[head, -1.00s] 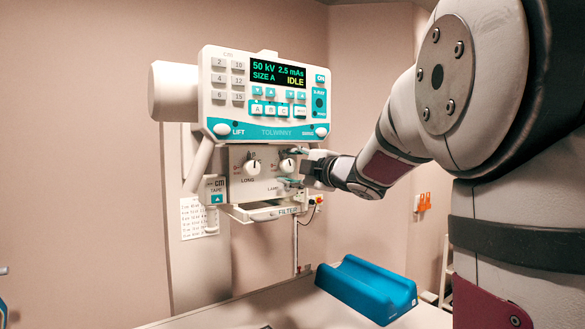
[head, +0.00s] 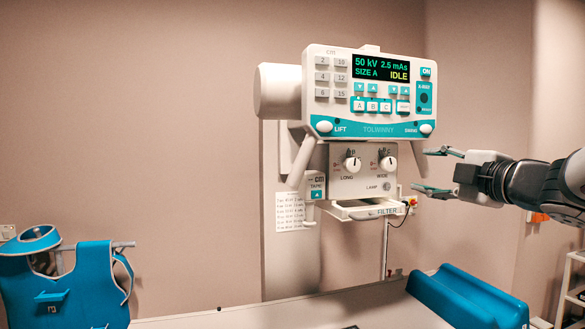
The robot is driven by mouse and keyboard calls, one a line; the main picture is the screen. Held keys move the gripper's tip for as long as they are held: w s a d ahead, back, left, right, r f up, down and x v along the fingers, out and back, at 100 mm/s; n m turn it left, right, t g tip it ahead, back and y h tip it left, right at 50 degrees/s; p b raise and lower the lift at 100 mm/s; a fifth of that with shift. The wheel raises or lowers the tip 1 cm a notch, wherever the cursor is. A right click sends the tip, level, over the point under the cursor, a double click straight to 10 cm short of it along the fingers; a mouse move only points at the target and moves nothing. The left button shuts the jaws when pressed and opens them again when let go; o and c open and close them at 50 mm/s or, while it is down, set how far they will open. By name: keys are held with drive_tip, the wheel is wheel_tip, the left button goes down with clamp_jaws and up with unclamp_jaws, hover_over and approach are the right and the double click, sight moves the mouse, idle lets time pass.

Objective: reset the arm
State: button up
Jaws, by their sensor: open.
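My gripper (head: 432,170) is open and empty in the head view. Its two fingers point left and are spread one above the other. It hangs in the air to the right of the x-ray tube head's knob panel (head: 345,182), with a gap between the fingertips and the panel. My arm comes in from the right edge. The control console (head: 333,104) above the knobs has a lit display (head: 381,68) reading 50 kV, 2.5 mAs, SIZE A, IDLE. The LONG knob (head: 352,164) and the WIDE knob (head: 388,163) are both in plain view.
A table (head: 290,313) runs along the bottom with a blue trough-shaped cushion (head: 465,303) at its right. A blue apron (head: 70,285) hangs on a rail at the left. A filter tray (head: 370,211) juts out under the knobs. The wall area left of the console is clear.

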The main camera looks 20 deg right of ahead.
drive_tip(key=s+a+f+m+g, duration=1.2)
drive_tip(key=s+a+f+m, duration=0.4)
drive_tip(key=s+a+f, duration=0.5)
drive_tip(key=shift+s+a+f+h, duration=0.25)
drive_tip(key=shift+a+f+h, duration=0.1)
drive_tip(key=shift+a, duration=0.4)
idle(0.5)
